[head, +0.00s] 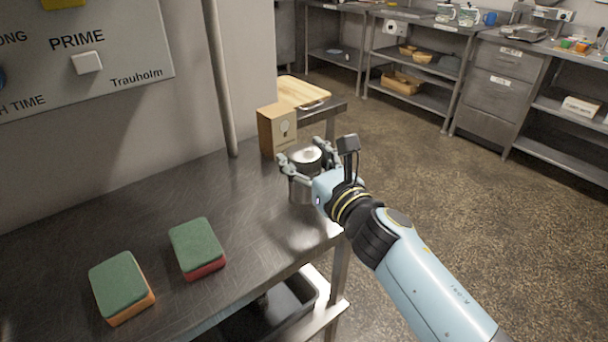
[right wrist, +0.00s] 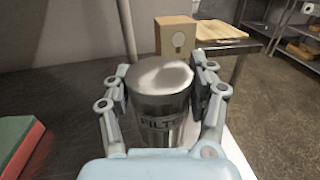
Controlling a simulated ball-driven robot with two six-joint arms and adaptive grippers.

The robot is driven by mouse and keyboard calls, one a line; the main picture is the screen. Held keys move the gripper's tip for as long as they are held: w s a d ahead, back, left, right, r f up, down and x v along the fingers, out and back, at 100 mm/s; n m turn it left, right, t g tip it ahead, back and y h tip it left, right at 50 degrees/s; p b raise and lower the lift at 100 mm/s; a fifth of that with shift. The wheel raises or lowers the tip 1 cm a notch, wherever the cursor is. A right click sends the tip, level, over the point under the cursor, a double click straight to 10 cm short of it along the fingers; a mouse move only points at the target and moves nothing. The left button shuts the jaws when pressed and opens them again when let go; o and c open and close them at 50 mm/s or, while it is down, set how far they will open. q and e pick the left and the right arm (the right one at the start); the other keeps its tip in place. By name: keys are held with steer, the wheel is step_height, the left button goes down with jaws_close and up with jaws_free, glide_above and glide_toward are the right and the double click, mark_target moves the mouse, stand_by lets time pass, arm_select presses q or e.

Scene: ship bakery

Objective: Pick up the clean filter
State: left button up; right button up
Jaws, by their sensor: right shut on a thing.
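The filter (head: 306,156) is a shiny metal cylinder near the right end of the steel counter. In the right wrist view the filter (right wrist: 161,88) stands upright, with a dark label on its side that is partly readable as "FILT". My right gripper (head: 308,162) is shut on it, with one finger on each side. In the right wrist view the fingers (right wrist: 160,88) touch its sides. My gripper's palm hides the lower part of the filter, so I cannot tell whether its base touches the counter. My left gripper is not in view.
A cardboard box (head: 277,131) stands just behind the filter. A wooden board (head: 302,92) lies beyond it. Two green-topped sponges (head: 122,287) (head: 197,247) lie on the steel counter (head: 110,222). A dark bin (head: 296,296) sits below. Shelves line the back right.

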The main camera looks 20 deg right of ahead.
steer(key=c, duration=0.4)
steer(key=shift+r, duration=0.1)
